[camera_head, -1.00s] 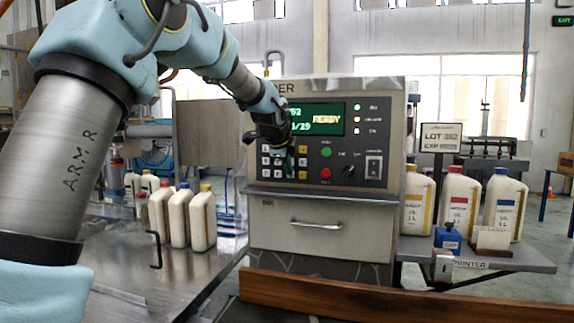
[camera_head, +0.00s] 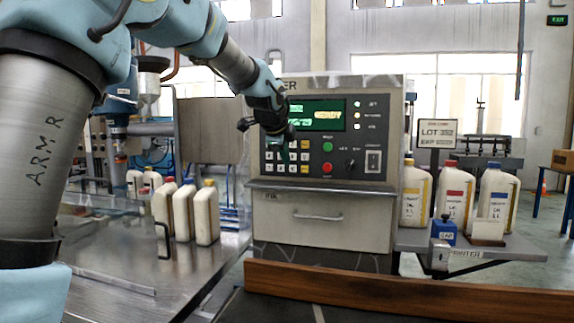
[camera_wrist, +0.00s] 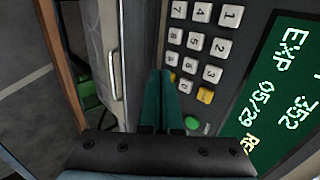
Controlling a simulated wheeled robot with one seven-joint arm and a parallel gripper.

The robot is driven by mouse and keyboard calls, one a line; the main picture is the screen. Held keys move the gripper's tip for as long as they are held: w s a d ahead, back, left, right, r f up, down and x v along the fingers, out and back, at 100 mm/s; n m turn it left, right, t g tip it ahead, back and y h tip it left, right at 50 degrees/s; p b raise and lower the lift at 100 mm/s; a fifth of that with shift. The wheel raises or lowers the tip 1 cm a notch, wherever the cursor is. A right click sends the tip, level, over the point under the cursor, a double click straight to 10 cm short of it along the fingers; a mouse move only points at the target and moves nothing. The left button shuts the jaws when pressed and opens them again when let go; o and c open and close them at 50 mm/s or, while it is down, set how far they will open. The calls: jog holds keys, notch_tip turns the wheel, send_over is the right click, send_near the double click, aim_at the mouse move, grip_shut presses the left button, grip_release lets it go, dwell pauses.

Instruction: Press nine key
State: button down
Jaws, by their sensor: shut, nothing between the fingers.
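The printer's keypad (camera_head: 285,157) is on the dark control panel, below the green display (camera_head: 318,115). In the wrist view the keys appear turned sideways, and the nine key (camera_wrist: 171,58) is in the left column, below the eight key (camera_wrist: 175,35). My gripper (camera_head: 289,133) is at the upper edge of the keypad in the head view, shut and empty. In the wrist view its teal fingers (camera_wrist: 162,74) end just below the nine key, partly over an orange key. I cannot tell whether the tips touch the panel.
A green button (camera_head: 327,147) and a red button (camera_head: 327,167) are right of the keypad. A drawer with a handle (camera_head: 318,217) is below the panel. Bottles stand on the left table (camera_head: 130,275) and the right shelf (camera_head: 515,252). A wooden rail (camera_head: 400,297) crosses the front.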

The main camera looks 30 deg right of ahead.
jog(key=b+v, duration=0.1)
jog(key=v, duration=0.5)
jog(key=shift+s+a+r, duration=0.15)
jog(key=shift+s+r, duration=0.1)
dwell(0.4)
jog(key=a+f+n+g+y+p, duration=0.1)
jog(key=a+f+n+y, duration=0.1)
jog(key=a+f+n, duration=0.7)
jog(key=a+f+n+g+y+p, duration=0.1)
jog(key=a+f+n+y, duration=0.15)
jog(key=a+f, duration=0.75)
jog(key=s+a+f+n+g+y, duration=0.1)
jog(key=s+a+f+n, duration=0.3)
jog(key=s+a+n, duration=0.3)
jog(key=s+a+f+n+g, duration=0.2)
jog(key=s+a+f+n, duration=0.3)
jog(key=a, duration=1)
jog(key=s+n+p, duration=0.1)
jog(key=s+n, duration=0.1)
jog(key=shift+s+a+y, duration=0.2)
jog(key=shift+s+y, duration=0.05)
jog(key=shift+y, duration=0.1)
